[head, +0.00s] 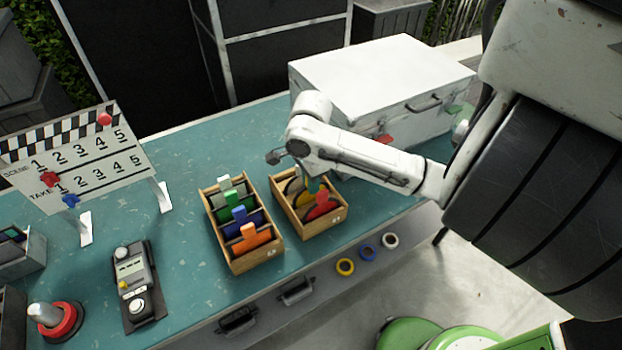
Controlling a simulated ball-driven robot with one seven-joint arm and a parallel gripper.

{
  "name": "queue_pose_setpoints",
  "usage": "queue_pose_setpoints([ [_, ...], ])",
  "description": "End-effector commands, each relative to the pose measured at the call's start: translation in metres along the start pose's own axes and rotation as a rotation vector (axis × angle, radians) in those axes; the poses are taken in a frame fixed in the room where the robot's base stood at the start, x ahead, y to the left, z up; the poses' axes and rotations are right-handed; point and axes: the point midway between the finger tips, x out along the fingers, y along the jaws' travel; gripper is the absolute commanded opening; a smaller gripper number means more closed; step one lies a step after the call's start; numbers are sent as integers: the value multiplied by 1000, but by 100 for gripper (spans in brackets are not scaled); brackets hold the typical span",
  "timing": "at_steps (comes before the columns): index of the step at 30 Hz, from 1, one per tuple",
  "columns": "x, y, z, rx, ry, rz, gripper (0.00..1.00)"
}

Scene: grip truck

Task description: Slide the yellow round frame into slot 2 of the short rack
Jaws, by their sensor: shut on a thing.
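The short rack (325,228) is a wooden box with dividers on the teal bench. The yellow round frame (304,199) shows inside its outline, between a dark frame at the back and a red round frame (322,207) nearer the front. My gripper (313,184) is above the rack, pointing down, shut on the yellow frame's top. My wrist hides part of the rack's back. I cannot tell how deep the yellow frame sits or exactly which slot it is in.
A longer wooden rack (257,259) with white, green, blue and orange tabbed frames stands close at left. A white case (375,85) stands behind my arm. A clapperboard (75,160) and a control box (138,285) are at left. Tape rolls hang on the bench front.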

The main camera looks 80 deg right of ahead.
Motion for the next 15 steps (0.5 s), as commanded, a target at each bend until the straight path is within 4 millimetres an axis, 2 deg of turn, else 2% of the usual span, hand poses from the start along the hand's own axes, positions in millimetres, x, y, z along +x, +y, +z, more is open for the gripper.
queue_pose_setpoints([
  [8, 7, 0, 0, -1, 0, 1, 0],
  [9, 7, 0, 0, -1, 1, 1, 20],
  [15, 7, 0, 0, -1, 1, 1, 39],
])
